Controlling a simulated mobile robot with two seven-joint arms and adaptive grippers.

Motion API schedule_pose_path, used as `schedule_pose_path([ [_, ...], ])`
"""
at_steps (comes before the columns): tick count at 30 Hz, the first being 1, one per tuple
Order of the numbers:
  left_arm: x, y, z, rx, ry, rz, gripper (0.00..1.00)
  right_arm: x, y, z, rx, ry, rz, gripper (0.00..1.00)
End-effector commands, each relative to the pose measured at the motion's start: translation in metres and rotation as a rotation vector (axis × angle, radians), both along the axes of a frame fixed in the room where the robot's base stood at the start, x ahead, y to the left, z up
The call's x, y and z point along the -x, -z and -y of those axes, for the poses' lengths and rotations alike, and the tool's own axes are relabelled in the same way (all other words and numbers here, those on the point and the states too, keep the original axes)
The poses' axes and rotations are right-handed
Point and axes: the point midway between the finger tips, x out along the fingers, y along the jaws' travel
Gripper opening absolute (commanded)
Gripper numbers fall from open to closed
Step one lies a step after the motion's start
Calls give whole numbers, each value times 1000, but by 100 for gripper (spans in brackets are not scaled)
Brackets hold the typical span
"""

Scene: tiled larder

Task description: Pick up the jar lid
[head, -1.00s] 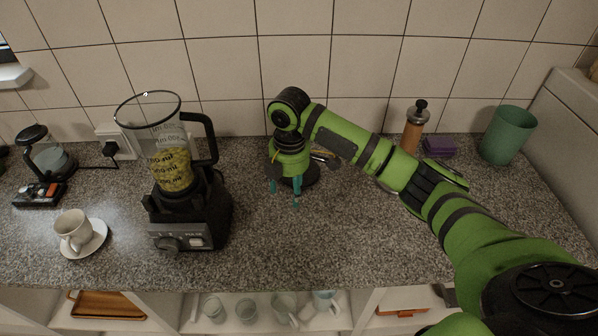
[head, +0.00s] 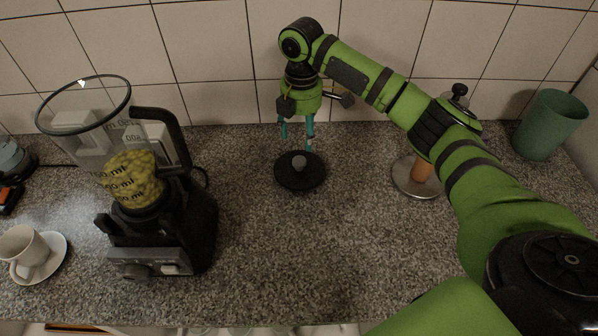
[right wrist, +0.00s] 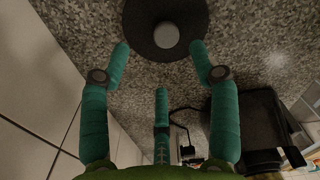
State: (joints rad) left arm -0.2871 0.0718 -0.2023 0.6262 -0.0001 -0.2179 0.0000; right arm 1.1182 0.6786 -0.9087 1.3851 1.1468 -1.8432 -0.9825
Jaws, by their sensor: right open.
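The jar lid (head: 287,180) is a flat black disc with a grey round knob in its middle. It lies on the speckled counter, left of my right arm. My right gripper (head: 297,138) has teal fingers pointing down and is open and empty. In the head view its fingertips show just above the lid's far edge, apart from the knob. In the right wrist view the lid (right wrist: 140,28) is at the top, partly cut off by the frame, with the knob beyond the spread fingers (right wrist: 160,52). My left gripper is not in view.
A blender (head: 165,240) with yellow-green contents stands left of the lid. A white cup (head: 22,246) on a saucer (head: 55,262) is at far left. The counter before the lid is clear.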

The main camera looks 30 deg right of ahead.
Motion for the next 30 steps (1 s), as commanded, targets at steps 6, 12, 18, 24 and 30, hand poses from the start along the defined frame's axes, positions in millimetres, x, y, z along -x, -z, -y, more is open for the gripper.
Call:
schedule_pose_path([
  [6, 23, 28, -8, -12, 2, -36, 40, 0, 28, -1, -1, -1, 1, 62],
  [12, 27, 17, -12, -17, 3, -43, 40, 1, 43, -1, 1, 0, -2, 62],
  [18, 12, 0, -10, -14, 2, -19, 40, 1, 69, -4, 0, 0, -4, 62],
  [24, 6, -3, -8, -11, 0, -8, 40, 1, 93, -4, 0, 0, 0, 62],
  [30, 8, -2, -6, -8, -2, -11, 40, 0, 96, -4, 0, -1, 2, 62],
])
